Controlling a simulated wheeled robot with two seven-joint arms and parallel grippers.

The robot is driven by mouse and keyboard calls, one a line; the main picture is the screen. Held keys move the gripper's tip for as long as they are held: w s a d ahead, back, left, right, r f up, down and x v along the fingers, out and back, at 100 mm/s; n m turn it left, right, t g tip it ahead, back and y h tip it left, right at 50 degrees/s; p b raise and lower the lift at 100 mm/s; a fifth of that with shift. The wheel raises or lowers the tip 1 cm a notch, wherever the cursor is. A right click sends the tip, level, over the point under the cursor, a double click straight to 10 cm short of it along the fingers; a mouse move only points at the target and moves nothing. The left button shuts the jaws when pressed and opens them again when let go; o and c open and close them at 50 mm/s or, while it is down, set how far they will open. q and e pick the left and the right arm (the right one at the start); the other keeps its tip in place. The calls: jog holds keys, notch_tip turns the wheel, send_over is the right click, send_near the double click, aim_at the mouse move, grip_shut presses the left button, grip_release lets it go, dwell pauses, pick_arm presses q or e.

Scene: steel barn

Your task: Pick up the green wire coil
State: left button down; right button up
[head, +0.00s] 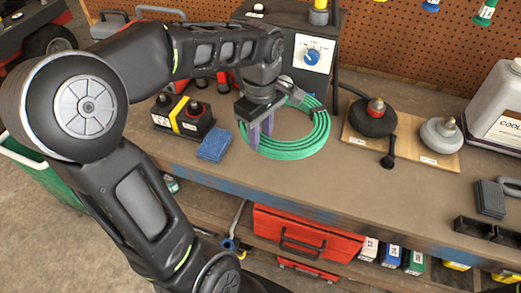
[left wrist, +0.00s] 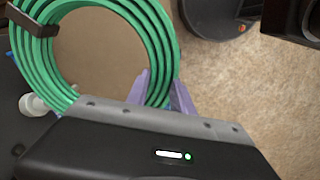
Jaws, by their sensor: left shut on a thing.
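The green wire coil (head: 318,137) is a ring of several green loops over the workbench in the head view. In the left wrist view the coil (left wrist: 165,45) fills the upper left, with a dark clip around its loops at the far left. My left gripper (head: 261,137) points down at the coil's left side, its purple fingers shut on the loops. The fingers also show in the left wrist view (left wrist: 163,90), one on each side of the coil's edge. I cannot tell whether the coil still touches the bench. My right gripper is not in view.
A blue sponge (head: 214,145) and a black battery (head: 182,120) are left of the coil on the workbench (head: 330,190). A wooden board (head: 405,140) with two knobbed pieces is to the right. A grey jug (head: 495,105) stands far right. A red toolbox (head: 305,235) is on the shelf below.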

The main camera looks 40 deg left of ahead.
pick_arm(q)
notch_tip(320, 180, up, 6)
jog(key=shift+f, duration=0.15)
jog(key=shift+w, duration=0.1)
dwell(0.6)
